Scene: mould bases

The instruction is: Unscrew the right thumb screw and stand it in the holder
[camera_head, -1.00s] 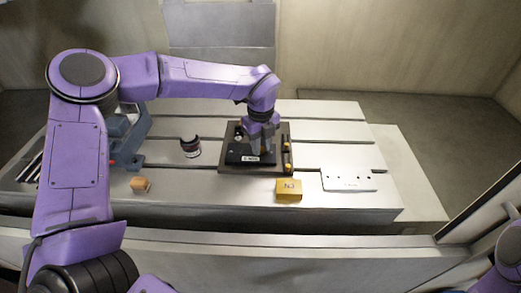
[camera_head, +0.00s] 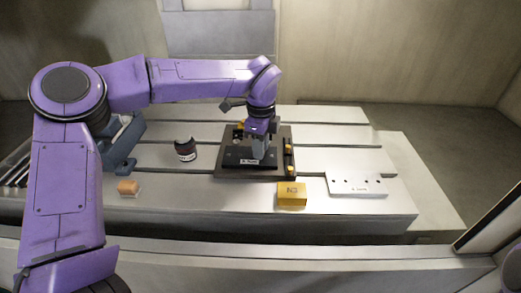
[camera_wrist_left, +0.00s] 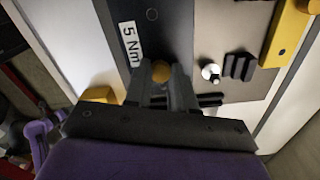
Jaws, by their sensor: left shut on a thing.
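My left gripper (camera_head: 260,156) points down over the black clamp bar (camera_head: 236,158) on the dark mould base (camera_head: 225,173). In the left wrist view its fingers (camera_wrist_left: 163,84) are shut on a round brass-coloured thumb screw (camera_wrist_left: 160,70), at the bar (camera_wrist_left: 155,30) labelled "5 Nm". Whether the screw's thread is still in the bar is hidden. Another yellow knob (camera_head: 240,126) shows behind, at the base's upper left. A white plate with several dark holes (camera_head: 357,185), perhaps the holder, lies to the right. My right gripper is out of view.
A yellow box (camera_head: 291,195) stands in front of the base. A dark round container (camera_head: 185,149) and an orange block (camera_head: 128,187) stand to the left. Yellow parts (camera_head: 289,148) line the base's right edge. The slotted table (camera_head: 335,137) is clear beyond the plate.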

